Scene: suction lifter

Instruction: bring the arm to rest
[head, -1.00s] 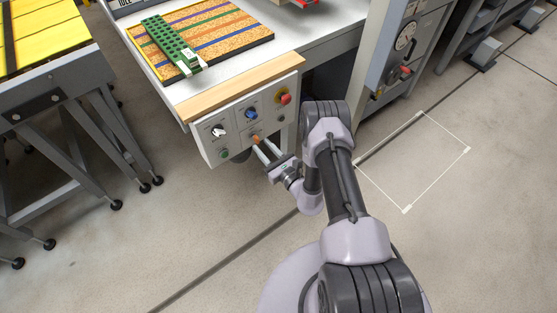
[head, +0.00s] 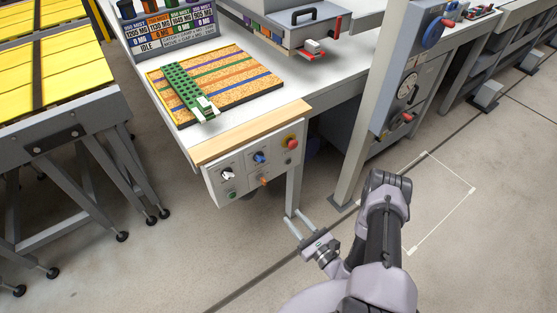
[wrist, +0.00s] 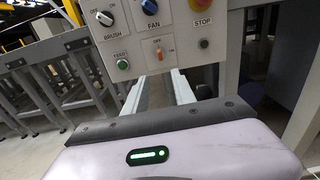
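My arm reaches out from the bottom right of the head view, over bare floor. My gripper (head: 292,214) is open and empty, its two pale fingers apart and parallel. It is below and in front of the control panel (head: 238,182), clear of it. In the wrist view the gripper (wrist: 158,84) points at the same panel, with nothing between the fingers. The panel has an orange switch (wrist: 158,51), a green FEED button (wrist: 123,64), BRUSH and FAN knobs and a red STOP button (head: 292,143).
A white bench (head: 240,122) carries a striped cork board (head: 238,80) with a green perforated strip (head: 184,90). A grey post (head: 362,130) stands right of the panel. A roller-legged table (head: 60,125) with yellow slats is at left. Open floor lies between.

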